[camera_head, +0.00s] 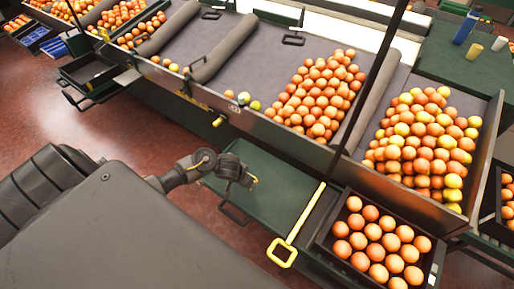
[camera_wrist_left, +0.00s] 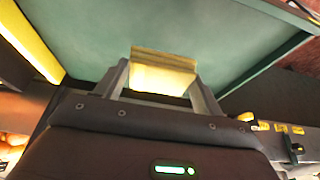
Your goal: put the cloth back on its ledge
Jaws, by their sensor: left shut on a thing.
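My left gripper (camera_head: 249,180) is over the green ledge (camera_head: 275,198) at the front of the sorting line. In the left wrist view its two fingers (camera_wrist_left: 163,84) are shut on a folded yellow cloth (camera_wrist_left: 162,72). Green surface (camera_wrist_left: 210,30) lies behind the cloth there. In the head view only a small yellow bit of the cloth (camera_head: 254,181) shows at the fingertips. I cannot tell whether the cloth touches the ledge. My right gripper is not in view.
Heaps of oranges (camera_head: 318,95) fill chutes behind. A dark loop handle (camera_head: 233,214) sits at the ledge's front left. The ledge's middle is clear.

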